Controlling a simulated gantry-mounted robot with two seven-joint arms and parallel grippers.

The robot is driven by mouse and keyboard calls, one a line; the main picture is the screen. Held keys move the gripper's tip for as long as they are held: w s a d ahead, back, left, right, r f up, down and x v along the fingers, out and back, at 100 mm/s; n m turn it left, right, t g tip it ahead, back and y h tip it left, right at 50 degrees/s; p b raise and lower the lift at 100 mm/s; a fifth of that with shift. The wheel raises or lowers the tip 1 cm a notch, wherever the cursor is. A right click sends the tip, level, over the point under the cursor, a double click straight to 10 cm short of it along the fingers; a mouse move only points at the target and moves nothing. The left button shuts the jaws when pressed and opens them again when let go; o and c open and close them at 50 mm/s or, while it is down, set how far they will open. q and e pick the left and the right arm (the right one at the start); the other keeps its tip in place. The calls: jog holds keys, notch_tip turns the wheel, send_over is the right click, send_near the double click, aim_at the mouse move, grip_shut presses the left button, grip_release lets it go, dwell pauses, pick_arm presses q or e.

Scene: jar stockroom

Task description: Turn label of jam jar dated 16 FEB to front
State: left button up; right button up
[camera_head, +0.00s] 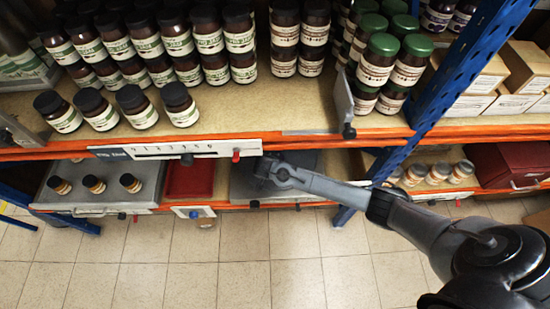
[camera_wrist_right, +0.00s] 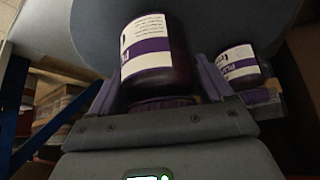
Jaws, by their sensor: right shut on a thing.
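In the right wrist view a dark jam jar (camera_wrist_right: 158,60) with a white and purple label sits between the two fingers of my right gripper (camera_wrist_right: 157,88). Its lid is toward the palm, and the gripper is shut on it. The label's printed text faces the camera's left side; I cannot read a date. A second jar (camera_wrist_right: 240,68) with a similar purple label stands just right of the fingers. In the head view my right gripper (camera_head: 264,170) reaches in under the orange shelf edge, and the held jar cannot be made out there. My left gripper is not in view.
The orange shelf edge (camera_head: 350,137) lies just above my right gripper, with a numbered rail (camera_head: 190,149) to its left. A blue upright post (camera_head: 440,85) stands behind my right arm. A red tray (camera_head: 190,181) and a grey tray with small jars (camera_head: 100,172) lie left.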

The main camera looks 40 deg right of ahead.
jog(key=shift+s+r, duration=0.15)
jog(key=shift+r, duration=0.25)
jog(key=shift+s, duration=0.1)
jog(key=shift+s+d+f, duration=0.25)
jog(key=shift+f, duration=0.1)
jog(key=shift+w+a+f+b, duration=0.1)
jog(key=shift+f+b, duration=1)
jog(key=shift+m+g+b, duration=0.4)
jog(key=shift+m+b, duration=0.25)
jog(key=shift+m, duration=0.15)
jog(key=shift+w+m+g+h+b, duration=0.1)
jog(key=shift+m+g+h+b, duration=0.2)
jog(key=shift+m+g+b, duration=0.4)
jog(key=shift+m+b, duration=0.4)
jog(key=shift+m, duration=0.4)
jog(key=shift+r+m+g, duration=0.15)
jog(key=shift+m+g, duration=0.35)
jog(key=shift+m, duration=0.1)
jog(key=m+g, duration=0.1)
jog(key=m, duration=0.1)
jog(key=shift+m+g, duration=0.3)
jog(key=shift+m, duration=0.1)
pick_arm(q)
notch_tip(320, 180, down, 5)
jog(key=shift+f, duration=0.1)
pick_arm(e)
jog(key=shift+m+g, duration=0.3)
jog(key=shift+m, duration=0.2)
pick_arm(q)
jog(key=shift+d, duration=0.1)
